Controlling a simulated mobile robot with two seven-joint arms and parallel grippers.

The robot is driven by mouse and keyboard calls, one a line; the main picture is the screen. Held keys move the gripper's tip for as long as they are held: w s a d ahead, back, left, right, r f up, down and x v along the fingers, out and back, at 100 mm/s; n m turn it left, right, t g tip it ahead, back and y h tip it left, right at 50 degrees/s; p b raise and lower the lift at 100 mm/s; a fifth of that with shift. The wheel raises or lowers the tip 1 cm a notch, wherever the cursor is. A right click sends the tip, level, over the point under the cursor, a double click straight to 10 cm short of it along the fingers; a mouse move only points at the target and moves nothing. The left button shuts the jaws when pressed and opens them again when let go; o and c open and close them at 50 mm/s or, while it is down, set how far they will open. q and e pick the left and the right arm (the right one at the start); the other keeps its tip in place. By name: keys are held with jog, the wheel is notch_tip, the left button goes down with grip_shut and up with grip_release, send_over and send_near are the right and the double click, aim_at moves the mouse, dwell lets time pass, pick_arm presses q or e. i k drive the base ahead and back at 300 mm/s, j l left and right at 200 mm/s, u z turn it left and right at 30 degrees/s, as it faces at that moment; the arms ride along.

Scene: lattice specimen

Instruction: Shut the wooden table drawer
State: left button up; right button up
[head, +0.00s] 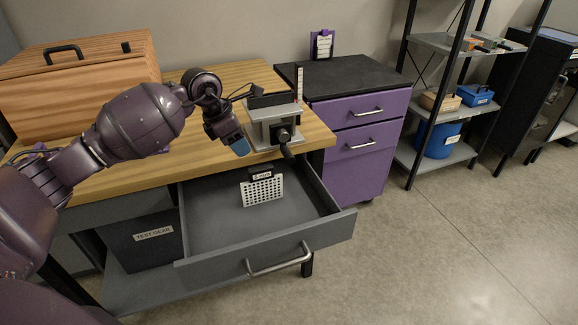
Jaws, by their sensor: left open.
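The wooden table (100,183) has a grey drawer (212,275) pulled well out below its top. A silver bar handle (282,266) is on the drawer's front panel. Inside the drawer, a white perforated plate with a black labelled top (262,190) stands near the middle. My right gripper does not show.
A grey and black vise-like device (271,122) stands on the table close to my left gripper. A wooden box (75,88) is at the back left. A "TEST GEAR" bin (148,252) sits under the table. A purple cabinet (362,155) stands to the right. The floor (430,270) at right is clear.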

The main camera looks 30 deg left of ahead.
aim_at(224, 240)
jog(key=u, duration=0.9)
